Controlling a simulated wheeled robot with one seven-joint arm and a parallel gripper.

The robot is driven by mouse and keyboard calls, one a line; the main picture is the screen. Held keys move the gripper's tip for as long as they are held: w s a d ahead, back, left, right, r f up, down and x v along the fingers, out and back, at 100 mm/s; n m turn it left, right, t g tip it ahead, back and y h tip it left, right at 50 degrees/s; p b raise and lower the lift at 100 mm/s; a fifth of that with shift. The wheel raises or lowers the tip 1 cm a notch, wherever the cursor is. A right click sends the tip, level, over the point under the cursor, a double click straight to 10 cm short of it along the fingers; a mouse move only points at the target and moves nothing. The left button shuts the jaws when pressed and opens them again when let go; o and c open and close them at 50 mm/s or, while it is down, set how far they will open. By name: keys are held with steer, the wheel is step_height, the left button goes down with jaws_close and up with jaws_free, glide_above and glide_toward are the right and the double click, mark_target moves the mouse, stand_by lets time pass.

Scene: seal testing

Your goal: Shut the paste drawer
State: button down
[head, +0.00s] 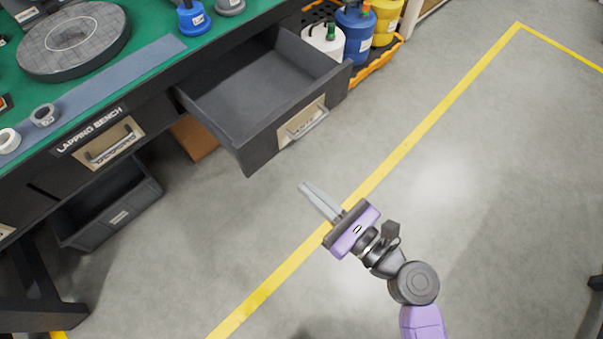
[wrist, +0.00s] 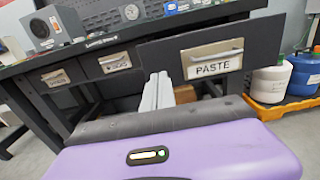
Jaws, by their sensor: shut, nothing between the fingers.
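The paste drawer (head: 262,92) is pulled well out from the lapping bench in the head view, and its inside is empty. Its dark front carries a label plate and a bar handle (head: 303,124). In the wrist view the label on the drawer front (wrist: 212,62) reads PASTE, and the handle runs above the word. My gripper (head: 305,187) is shut and empty. It is in front of the drawer, apart from it, with its fingers pointing toward the bench. In the wrist view the fingertips (wrist: 158,78) appear just left of the label plate.
The green-topped lapping bench (head: 150,75) holds a round plate (head: 73,40) and small items. Two other bench drawers look closed in the wrist view. A yellow tray (head: 372,75) with containers stands on the floor beside the open drawer. The floor in front is clear.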

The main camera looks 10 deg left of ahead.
mark_target(259, 146)
steer(key=x, duration=1.2)
steer(key=shift+w+a+b, duration=0.2)
steer(key=shift+a+b, duration=0.1)
steer(key=shift+b, duration=0.1)
steer(key=shift+w+a, duration=0.2)
steer(key=b+x, duration=0.8)
steer(key=x, duration=2)
steer(key=shift+w+a, duration=0.2)
steer(key=shift+a, duration=0.05)
steer(key=shift+w+r, duration=0.1)
steer(key=shift+r, duration=0.2)
steer(key=shift+a, duration=0.1)
